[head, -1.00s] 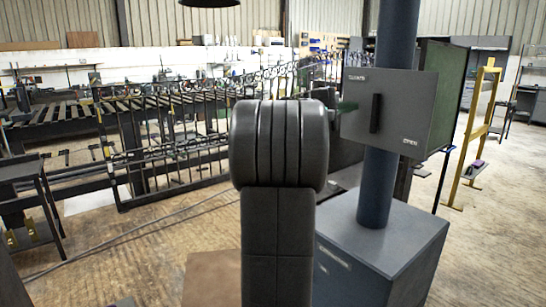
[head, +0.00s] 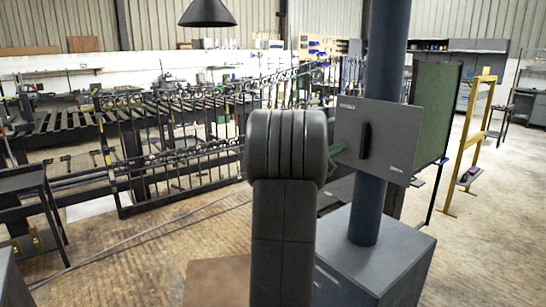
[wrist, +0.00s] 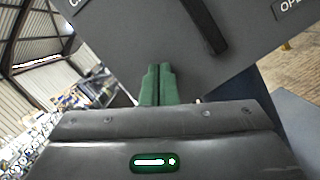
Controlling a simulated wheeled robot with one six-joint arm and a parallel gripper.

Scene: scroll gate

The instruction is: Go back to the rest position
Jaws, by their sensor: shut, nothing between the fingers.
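My gripper (wrist: 158,84) shows in the wrist view with its two green fingers together and nothing between them. In front of it is a grey panel (wrist: 130,35) with a dark bar handle (wrist: 203,24) and lettering near its edges. The fingers overlap the lower part of the panel in that view; I cannot tell whether they touch it. In the head view the panel (head: 400,128) is mounted on a blue-grey post, with its handle near its left side. My arm hides most of the gripper there; a bit of green (head: 337,149) shows left of the panel.
The post (head: 374,205) rises from a grey box base (head: 400,260) close on the right. A green board (head: 437,105) and a yellow frame (head: 472,140) stand behind it. Metal gates and racks (head: 170,150) fill the left. Bare floor (head: 490,250) lies at right.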

